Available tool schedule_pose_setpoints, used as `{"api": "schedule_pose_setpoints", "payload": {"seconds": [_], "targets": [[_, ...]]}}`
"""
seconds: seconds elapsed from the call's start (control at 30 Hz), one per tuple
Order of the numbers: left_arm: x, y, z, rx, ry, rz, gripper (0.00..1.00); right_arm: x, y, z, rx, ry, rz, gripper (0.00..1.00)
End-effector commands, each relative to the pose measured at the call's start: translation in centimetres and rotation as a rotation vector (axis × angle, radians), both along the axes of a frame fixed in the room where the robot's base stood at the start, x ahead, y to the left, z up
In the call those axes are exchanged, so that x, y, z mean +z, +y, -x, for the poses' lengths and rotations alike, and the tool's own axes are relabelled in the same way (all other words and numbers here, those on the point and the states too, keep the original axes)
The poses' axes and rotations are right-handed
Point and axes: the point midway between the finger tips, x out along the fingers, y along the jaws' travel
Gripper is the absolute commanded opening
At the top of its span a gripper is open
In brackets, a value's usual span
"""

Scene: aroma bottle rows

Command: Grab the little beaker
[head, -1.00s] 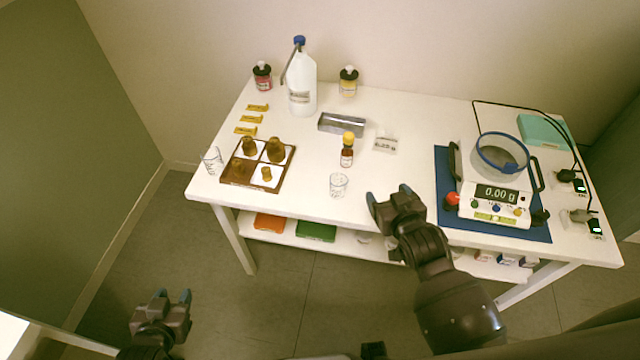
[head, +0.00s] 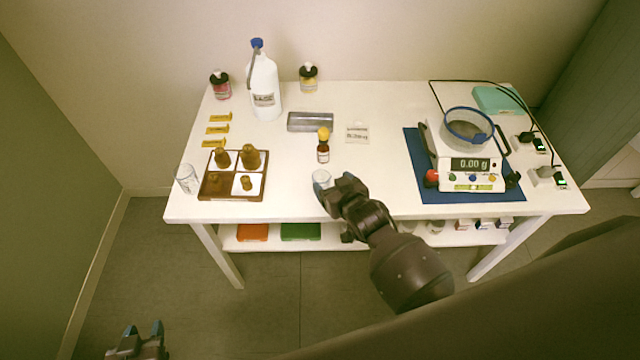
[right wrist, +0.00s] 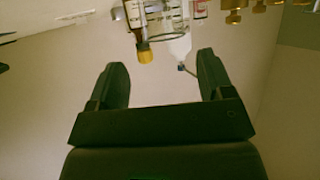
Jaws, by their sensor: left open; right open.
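The little beaker (head: 321,178) is small and clear and stands near the front edge of the white table in the head view. My right gripper (head: 335,185) is open right at it, and its fingers partly cover it. My left gripper (head: 144,329) is open and empty, low at the left over the floor.
A larger clear glass (head: 186,178) stands at the table's left edge beside a brown tray (head: 231,197) with amber pieces. A yellow-capped brown bottle (head: 323,152) stands just behind the beaker. A scale (head: 470,165) is on a blue mat (head: 420,190) at the right.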

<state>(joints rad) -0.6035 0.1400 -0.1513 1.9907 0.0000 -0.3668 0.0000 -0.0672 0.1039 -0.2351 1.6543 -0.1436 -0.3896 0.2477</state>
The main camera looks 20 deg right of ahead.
Motion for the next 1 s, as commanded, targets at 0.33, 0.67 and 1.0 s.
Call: {"api": "schedule_pose_setpoints", "payload": {"seconds": [0.33,0.67,1.0], "targets": [[-0.4,0.0,0.1,0.001,0.005,-0.001,0.43,-1.2,0.6,-2.3,0.000,0.000,0.000,0.74],[-1.0,0.1,0.2,0.000,0.008,-0.003,0.43,-2.9,1.4,-5.4,0.000,0.001,0.001,0.74],[-1.0,0.1,0.0,-0.001,0.006,-0.003,0.43,-2.9,1.4,-5.7,0.000,0.001,0.000,0.68]]}}
